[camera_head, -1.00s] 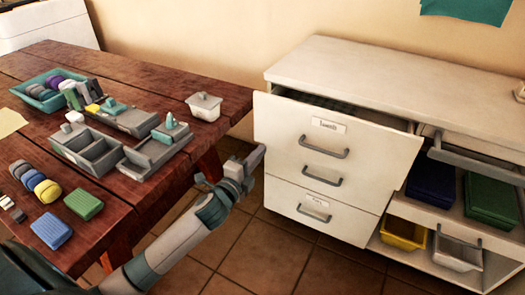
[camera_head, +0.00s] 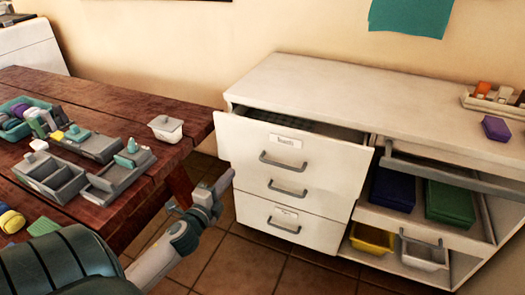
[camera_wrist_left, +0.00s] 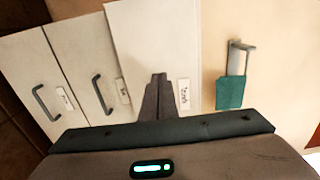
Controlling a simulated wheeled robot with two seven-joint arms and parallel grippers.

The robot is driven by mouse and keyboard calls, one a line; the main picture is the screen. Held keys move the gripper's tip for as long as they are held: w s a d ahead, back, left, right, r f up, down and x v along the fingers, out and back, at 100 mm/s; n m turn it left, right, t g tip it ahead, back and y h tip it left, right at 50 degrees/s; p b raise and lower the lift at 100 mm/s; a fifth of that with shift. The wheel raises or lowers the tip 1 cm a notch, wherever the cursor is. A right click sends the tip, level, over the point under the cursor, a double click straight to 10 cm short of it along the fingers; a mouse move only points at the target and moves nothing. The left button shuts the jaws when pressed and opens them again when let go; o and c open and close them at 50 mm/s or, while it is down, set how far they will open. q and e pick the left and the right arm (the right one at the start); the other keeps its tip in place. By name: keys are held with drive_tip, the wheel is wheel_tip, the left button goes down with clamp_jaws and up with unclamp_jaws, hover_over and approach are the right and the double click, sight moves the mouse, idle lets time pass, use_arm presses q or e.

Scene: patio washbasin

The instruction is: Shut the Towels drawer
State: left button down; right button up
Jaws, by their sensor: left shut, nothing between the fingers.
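The Towels drawer (camera_head: 235,135) is the labelled top drawer of the white cabinet. It stands pulled out, with a dark gap behind its front. My left gripper (camera_head: 229,177) has its fingers together and empty, near the left edge of the drawer fronts. In the left wrist view the shut fingers (camera_wrist_left: 158,80) point at the labelled drawer front (camera_wrist_left: 140,35), beside its label (camera_wrist_left: 184,93). I cannot tell whether they touch it. The drawer's grey handle (camera_head: 290,164) shows clear in the head view. My right gripper is out of view.
Two lower drawers (camera_head: 265,215) look shut. A wooden table (camera_head: 110,75) with trays stands at left, close to my left arm. Open shelves at right hold a blue box (camera_head: 393,190), a green box (camera_head: 450,203) and bins. A teal cloth (camera_head: 410,15) hangs above.

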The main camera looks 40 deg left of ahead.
use_arm(q)
drive_tip(key=shift+w, duration=0.1)
approach(252, 146)
drive_tip(key=x, duration=0.4)
drive_tip(key=shift+w+a+r, duration=0.1)
drive_tip(key=shift+w+r, duration=0.05)
drive_tip(key=shift+w, duration=0.05)
drive_tip(key=shift+x, duration=1)
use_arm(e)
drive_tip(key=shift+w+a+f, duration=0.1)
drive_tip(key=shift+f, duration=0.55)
